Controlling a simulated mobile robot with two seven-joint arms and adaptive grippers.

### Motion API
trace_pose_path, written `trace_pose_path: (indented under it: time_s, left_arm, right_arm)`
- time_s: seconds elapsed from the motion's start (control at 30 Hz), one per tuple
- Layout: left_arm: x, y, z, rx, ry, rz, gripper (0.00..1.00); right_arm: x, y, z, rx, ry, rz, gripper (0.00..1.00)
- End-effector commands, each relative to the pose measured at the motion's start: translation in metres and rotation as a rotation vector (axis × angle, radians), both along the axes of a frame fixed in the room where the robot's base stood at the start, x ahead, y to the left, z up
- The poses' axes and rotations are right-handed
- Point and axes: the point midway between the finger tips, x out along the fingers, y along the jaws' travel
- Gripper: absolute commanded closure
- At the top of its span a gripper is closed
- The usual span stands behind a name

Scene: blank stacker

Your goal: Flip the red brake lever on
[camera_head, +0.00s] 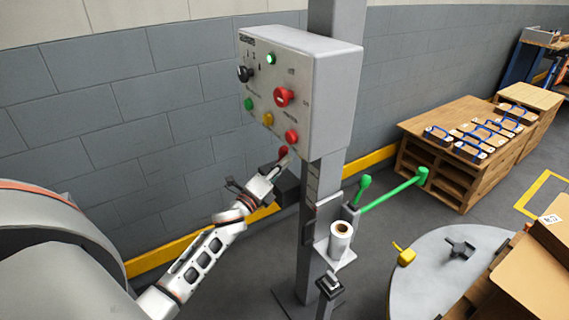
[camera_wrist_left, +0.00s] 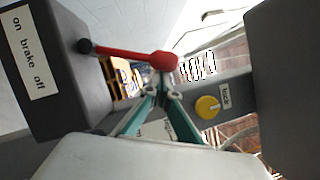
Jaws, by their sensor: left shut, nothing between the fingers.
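The red brake lever (camera_wrist_left: 130,55) shows in the left wrist view, with its pivot on the side of a dark box (camera_wrist_left: 55,80). A white label on the box reads "on brake off". The lever's arm lies across the picture to a rounded red end. My left gripper (camera_wrist_left: 166,92) is shut and empty, its fingertips close to that red end; I cannot tell if they touch. In the head view the left gripper (camera_head: 282,163) is just below the grey control box, by the lever's red end (camera_head: 283,152). The lever's base is mostly hidden there.
The control box (camera_head: 335,85) with several coloured buttons is on a grey post (camera_head: 322,225) right above the gripper. A yellow knob (camera_wrist_left: 207,107) is nearby in the wrist view. Green levers (camera_head: 395,190), a white roll (camera_head: 341,238) and a round grey table (camera_head: 425,285) stand to the right.

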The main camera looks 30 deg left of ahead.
Motion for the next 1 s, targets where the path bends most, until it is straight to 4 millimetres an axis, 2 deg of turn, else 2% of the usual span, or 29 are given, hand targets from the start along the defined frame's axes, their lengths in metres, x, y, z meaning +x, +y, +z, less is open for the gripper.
trace_pose_path:
  time_s: [0.03,0.37,0.73,0.9,1.0]
  left_arm:
    - [0.001,0.001,0.008,-0.009,-0.001,0.0,1.0]
    - [0.003,0.006,0.012,-0.063,0.022,0.0,1.0]
    - [0.012,0.03,0.035,-0.283,0.114,0.003,1.0]
    - [0.019,0.046,0.037,-0.426,0.177,0.002,1.0]
    - [0.022,0.054,0.035,-0.463,0.19,0.004,1.0]
  right_arm:
    - [0.002,0.001,0.007,0.004,-0.007,-0.001,0.6]
    - [-0.003,0.004,0.011,0.015,0.006,0.0,0.6]
    - [-0.007,0.012,0.057,0.049,0.008,-0.002,0.6]
    - [-0.001,0.012,0.087,0.049,-0.009,-0.002,0.6]
    - [0.002,0.011,0.095,0.049,-0.019,-0.003,0.6]
